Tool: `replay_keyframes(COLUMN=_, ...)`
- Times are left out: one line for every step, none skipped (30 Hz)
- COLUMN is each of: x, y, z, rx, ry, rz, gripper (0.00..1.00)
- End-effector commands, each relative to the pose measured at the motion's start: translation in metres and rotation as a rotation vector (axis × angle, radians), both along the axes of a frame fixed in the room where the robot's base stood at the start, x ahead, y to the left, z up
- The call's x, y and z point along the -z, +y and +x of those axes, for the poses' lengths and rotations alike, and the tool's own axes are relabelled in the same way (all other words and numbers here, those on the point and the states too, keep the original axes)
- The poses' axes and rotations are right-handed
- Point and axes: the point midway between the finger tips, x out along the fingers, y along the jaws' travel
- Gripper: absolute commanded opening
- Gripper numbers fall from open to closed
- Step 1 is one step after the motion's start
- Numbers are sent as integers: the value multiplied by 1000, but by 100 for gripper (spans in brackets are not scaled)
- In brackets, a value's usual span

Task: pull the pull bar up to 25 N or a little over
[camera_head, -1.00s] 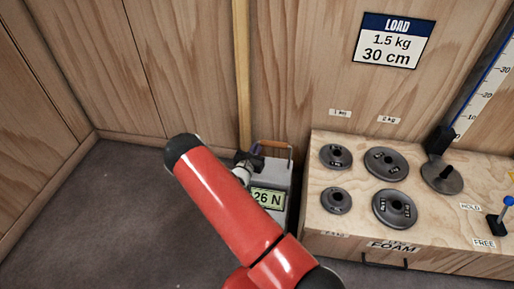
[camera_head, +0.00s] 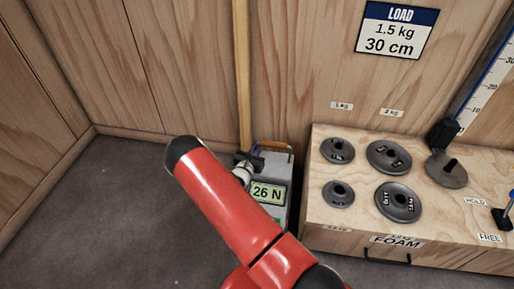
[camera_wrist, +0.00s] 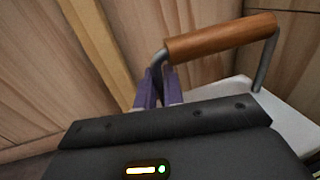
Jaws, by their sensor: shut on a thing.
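The pull bar has a wooden grip (camera_wrist: 222,36) on a bent metal frame; it spans the upper part of the wrist view. My gripper (camera_wrist: 158,88) is shut on the left metal leg of the bar, with the wooden grip to the right of the fingers. In the head view my gripper (camera_head: 247,163) is partly hidden by my red arm, at the top of the grey force gauge box (camera_head: 277,219). The gauge display (camera_head: 267,193) reads 26 N.
A pale wooden strip (camera_head: 243,75) runs up the wall behind the gauge. A wooden bench (camera_head: 330,228) with several dark weight discs (camera_head: 389,156) stands to the right. A load sign (camera_head: 394,30) reads 1.5 kg, 30 cm. Grey floor lies open at left.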

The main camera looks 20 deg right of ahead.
Motion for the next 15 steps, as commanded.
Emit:
replay_keyframes(x=-2, y=0, z=2, rx=-3, ry=-6, rz=-2, gripper=14)
replay_keyframes(x=-2, y=0, z=2, rx=-3, ry=-6, rz=-2, gripper=17)
replay_keyframes(x=-2, y=0, z=2, rx=-3, ry=-6, rz=-1, gripper=23)
replay_keyframes(x=-2, y=0, z=2, rx=-2, ry=-4, rz=-1, gripper=27)
replay_keyframes(x=-1, y=0, z=1, rx=-2, ry=-4, rz=-1, gripper=30)
replay_keyframes(x=-1, y=0, z=1, rx=-2, ry=-3, rz=0, gripper=35)
replay_keyframes(x=-1, y=0, z=1, rx=-2, ry=-2, rz=-1, gripper=35)
replay_keyframes(x=-1, y=0, z=1, rx=-2, ry=-1, rz=0, gripper=35)
replay_keyframes(x=0, y=0, z=1, rx=-1, ry=-1, rz=0, gripper=35)
replay_keyframes(x=0, y=0, z=1, rx=-1, ry=-1, rz=0, gripper=35)
replay_keyframes(x=0, y=0, z=0, rx=-1, ry=-1, rz=1, gripper=35)
replay_keyframes(x=0, y=0, z=0, rx=-1, ry=0, rz=0, gripper=35)
replay_keyframes(x=0, y=0, z=0, rx=-1, ry=0, rz=0, gripper=35)
replay_keyframes(x=0, y=1, z=0, rx=-1, ry=1, rz=1, gripper=35)
replay_keyframes(x=0, y=2, z=-1, rx=-1, ry=1, rz=1, gripper=35)
